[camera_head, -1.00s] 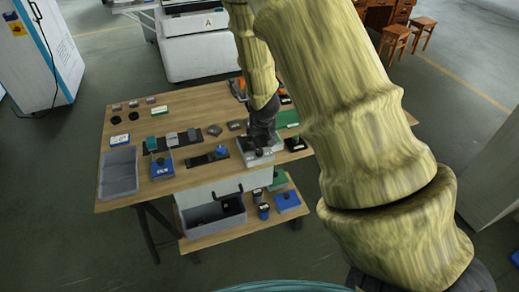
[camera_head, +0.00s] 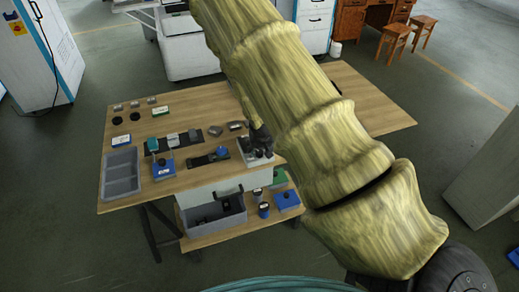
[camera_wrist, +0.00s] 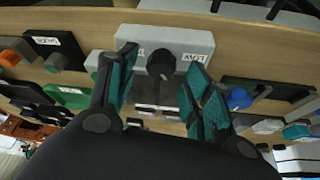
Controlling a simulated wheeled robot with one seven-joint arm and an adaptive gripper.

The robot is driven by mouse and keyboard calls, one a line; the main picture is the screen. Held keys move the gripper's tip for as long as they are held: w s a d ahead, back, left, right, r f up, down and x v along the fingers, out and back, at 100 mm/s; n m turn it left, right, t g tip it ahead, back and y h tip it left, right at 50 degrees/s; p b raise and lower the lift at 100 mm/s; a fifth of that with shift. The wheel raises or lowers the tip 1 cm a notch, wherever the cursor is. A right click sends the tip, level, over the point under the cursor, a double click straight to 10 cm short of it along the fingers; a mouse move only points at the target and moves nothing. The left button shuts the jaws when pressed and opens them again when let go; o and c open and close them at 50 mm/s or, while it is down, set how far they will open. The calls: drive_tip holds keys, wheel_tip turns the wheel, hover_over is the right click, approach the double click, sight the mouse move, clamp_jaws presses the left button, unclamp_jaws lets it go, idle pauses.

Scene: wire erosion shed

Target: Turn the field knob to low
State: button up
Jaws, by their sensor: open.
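The field knob (camera_wrist: 161,64) is a dark round knob on a light grey box (camera_wrist: 190,38). A white label reading LOW (camera_wrist: 189,58) sits to its right in the wrist view. My gripper (camera_wrist: 165,82) is open, with one teal-padded finger on each side of the knob. I cannot tell whether either finger touches it. In the head view my gripper (camera_head: 261,140) is over the grey box (camera_head: 250,160) near the table's front edge, and the knob is hidden there. Which way the knob points is not clear.
The wooden table (camera_head: 180,105) holds a grey tray (camera_head: 121,173), a blue block (camera_head: 163,168) and several small devices. A lower shelf (camera_head: 215,234) carries a grey bin (camera_head: 213,213) and small items. The table's right part is mostly bare.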

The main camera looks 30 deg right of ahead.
drive_tip(key=shift+w+f, duration=0.15)
drive_tip(key=shift+f, duration=0.4)
drive_tip(key=c, duration=1)
drive_tip(key=shift+d, duration=0.1)
drive_tip(key=n+y+p, duration=0.1)
drive_tip(key=n, duration=0.2)
drive_tip(key=shift+r, duration=0.1)
drive_tip(key=shift+d+n+t+y+p, duration=0.1)
drive_tip(key=shift+n+t+y+p, duration=0.35)
drive_tip(key=shift+n, duration=0.85)
drive_tip(key=shift+g, duration=0.25)
